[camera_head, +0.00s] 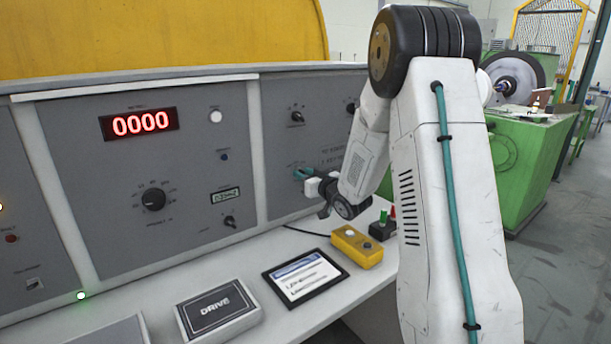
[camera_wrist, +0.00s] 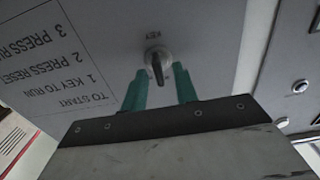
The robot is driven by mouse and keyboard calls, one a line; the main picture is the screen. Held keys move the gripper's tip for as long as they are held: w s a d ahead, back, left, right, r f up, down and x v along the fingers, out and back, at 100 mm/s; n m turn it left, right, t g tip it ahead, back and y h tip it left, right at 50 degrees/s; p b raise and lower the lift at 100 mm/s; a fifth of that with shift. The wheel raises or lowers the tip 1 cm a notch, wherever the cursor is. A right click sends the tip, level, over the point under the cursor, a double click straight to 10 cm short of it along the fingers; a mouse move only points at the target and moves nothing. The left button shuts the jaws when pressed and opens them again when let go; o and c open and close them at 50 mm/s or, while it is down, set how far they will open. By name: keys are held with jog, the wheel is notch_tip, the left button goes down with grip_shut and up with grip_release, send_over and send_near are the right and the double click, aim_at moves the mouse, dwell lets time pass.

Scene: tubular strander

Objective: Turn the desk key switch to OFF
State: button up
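The key switch (camera_wrist: 158,62) is a round metal disc with a dark key handle on the grey panel, under the label KEY. The lettering shows upside down in the wrist view, and the handle points down towards my gripper. My gripper (camera_wrist: 159,72) has its two teal fingers apart, one on each side of the handle. I cannot tell whether either finger touches it. In the head view my gripper (camera_head: 301,174) reaches the right part of the desk panel; it and my wrist hide the key switch. No OFF mark is readable.
The desk top below holds a yellow button box (camera_head: 356,247), a small dark box with green and red tops (camera_head: 383,228), a framed card (camera_head: 303,277) and a DRIVE box (camera_head: 215,306). Start instructions (camera_wrist: 60,58) are printed beside the key. The display (camera_head: 139,123) reads 0000.

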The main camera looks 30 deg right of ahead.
grip_shut()
jog(key=shift+n, duration=0.3)
jog(key=shift+a+f+n, duration=0.1)
jog(key=shift+a+n, duration=0.05)
jog(key=shift+n, duration=1.9)
jog(key=shift+a+f+n, duration=0.1)
jog(key=shift+n, duration=1.95)
grip_release()
